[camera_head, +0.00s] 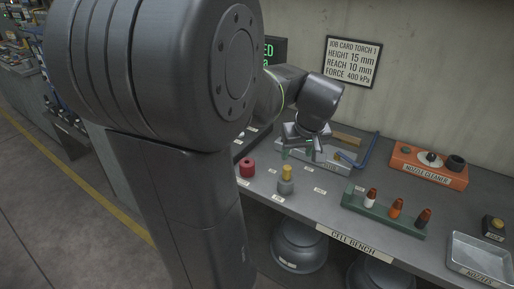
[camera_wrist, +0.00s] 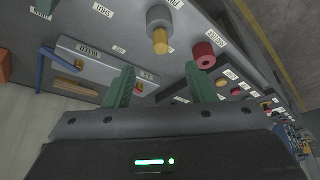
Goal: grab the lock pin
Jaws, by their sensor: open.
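A yellow-topped pin-like piece (camera_head: 286,171) stands upright in a grey round base (camera_head: 286,187) on the bench; in the wrist view the yellow end (camera_wrist: 160,46) shows beyond the fingertips, near the top. A small yellow and red piece (camera_wrist: 139,88) lies by the left finger in the wrist view; I cannot tell what it is. My gripper (camera_head: 302,153) is above the bench, behind the yellow-topped piece. Its green fingers (camera_wrist: 160,72) are apart with nothing held between them.
A red cylinder (camera_head: 247,167) stands left of the grey base.

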